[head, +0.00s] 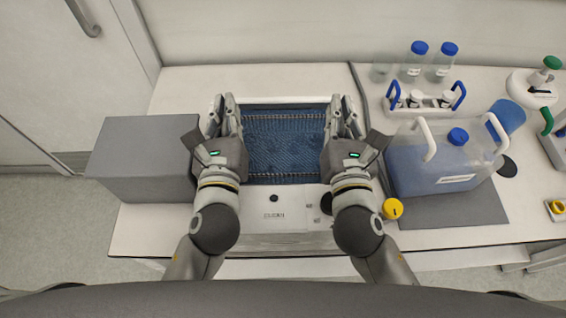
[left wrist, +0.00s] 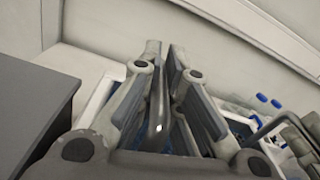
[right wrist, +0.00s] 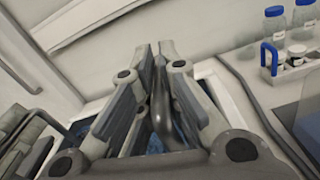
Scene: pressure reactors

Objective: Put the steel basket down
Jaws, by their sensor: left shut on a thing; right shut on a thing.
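The steel basket (head: 285,117) shows in the head view as a mesh tray with beaded rims over the blue inside of a white bath (head: 292,215). The basket lies within the bath's opening in this view; I cannot tell its height or whether it touches the bottom. My left gripper (head: 228,115) is shut on the basket's left side; a grey metal handle shows between its fingers in the left wrist view (left wrist: 157,115). My right gripper (head: 343,115) is shut on the right side, with a similar handle between its fingers in the right wrist view (right wrist: 160,105).
A grey box (head: 142,160) stands close left of the bath. A blue-filled jug (head: 440,160) stands on a grey mat (head: 450,208) at right. A yellow cap (head: 392,208) lies near my right wrist. A bottle rack (head: 425,107) and bottles (head: 413,62) stand behind.

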